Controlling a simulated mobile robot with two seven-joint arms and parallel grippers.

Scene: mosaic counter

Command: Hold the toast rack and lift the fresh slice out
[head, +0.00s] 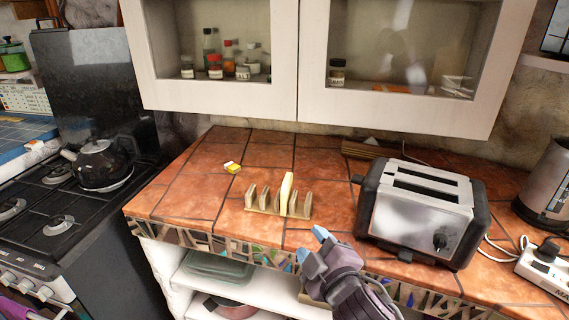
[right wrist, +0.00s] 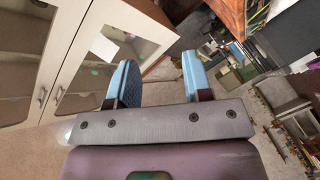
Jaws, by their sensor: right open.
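The toast rack (head: 262,211) is a small pale wooden stand with several upright dividers, on the tiled counter. A pale yellow slice (head: 287,188) stands upright in its right half and rises above the dividers. My right gripper (head: 312,245) is at the counter's front edge, to the right of and nearer than the rack, apart from it. Its blue-tipped fingers are open and empty, as the right wrist view (right wrist: 160,80) also shows. The rack does not show clearly in the right wrist view. My left gripper is not in view.
A silver toaster (head: 415,213) stands right of the rack. A small yellow-and-white block (head: 232,167) lies behind it to the left. A kettle (head: 103,164) is on the stove at left. Glass-door cabinets (head: 210,97) hang above. The counter left of the rack is clear.

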